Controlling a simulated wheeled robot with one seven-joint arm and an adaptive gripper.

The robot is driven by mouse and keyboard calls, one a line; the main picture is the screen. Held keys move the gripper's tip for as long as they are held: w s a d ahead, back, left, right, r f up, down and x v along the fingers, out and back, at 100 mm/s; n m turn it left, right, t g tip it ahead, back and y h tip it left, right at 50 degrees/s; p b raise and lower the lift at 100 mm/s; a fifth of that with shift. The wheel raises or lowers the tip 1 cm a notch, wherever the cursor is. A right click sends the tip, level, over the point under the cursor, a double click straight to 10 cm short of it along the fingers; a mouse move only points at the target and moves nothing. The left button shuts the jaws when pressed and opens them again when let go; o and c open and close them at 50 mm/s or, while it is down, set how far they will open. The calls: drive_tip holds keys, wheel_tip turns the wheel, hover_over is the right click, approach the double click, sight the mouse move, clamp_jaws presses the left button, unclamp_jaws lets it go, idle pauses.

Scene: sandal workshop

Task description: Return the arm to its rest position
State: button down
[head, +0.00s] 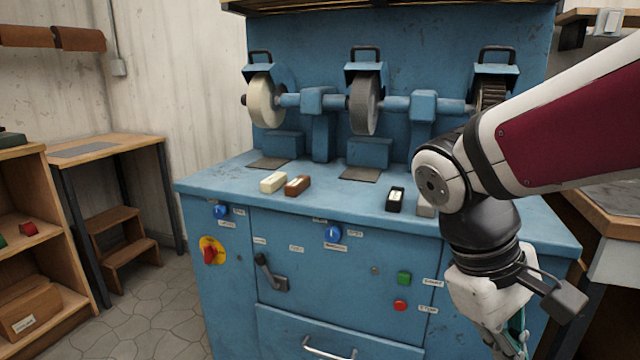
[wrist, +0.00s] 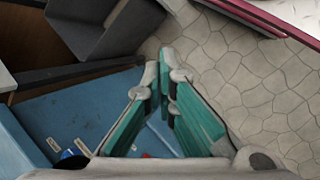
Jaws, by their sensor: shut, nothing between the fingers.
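My arm comes in from the right in the head view, bent at the elbow, with the wrist hanging down in front of the blue grinding machine (head: 300,235). My gripper (head: 510,350) is at the bottom edge there, its fingertips cut off by the frame. In the wrist view my gripper (wrist: 166,75) shows its green-padded fingers with the tips together and nothing between them. The fingers are over the stone floor (wrist: 270,90) and the machine's blue front (wrist: 70,115). The arm hides the machine's right part.
A cream block (head: 273,182), a brown block (head: 298,186) and a black block (head: 396,200) lie on the machine's top ledge. A green button (head: 404,278) and a red button (head: 400,306) are on its front.

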drive_tip(key=s+a+m+t+y, duration=0.25)
drive_tip(key=s+m+y, duration=0.25)
drive_tip(key=s, duration=0.9)
wheel_tip(320, 180, up, 32)
drive_tip(key=t+p, duration=0.3)
drive_tip(key=p, duration=2.7)
drive_tip(key=shift+a+f, duration=0.2)
drive_tip(key=shift+f, duration=0.05)
drive_tip(key=shift+d+t, duration=0.15)
drive_tip(key=shift+t, duration=0.1)
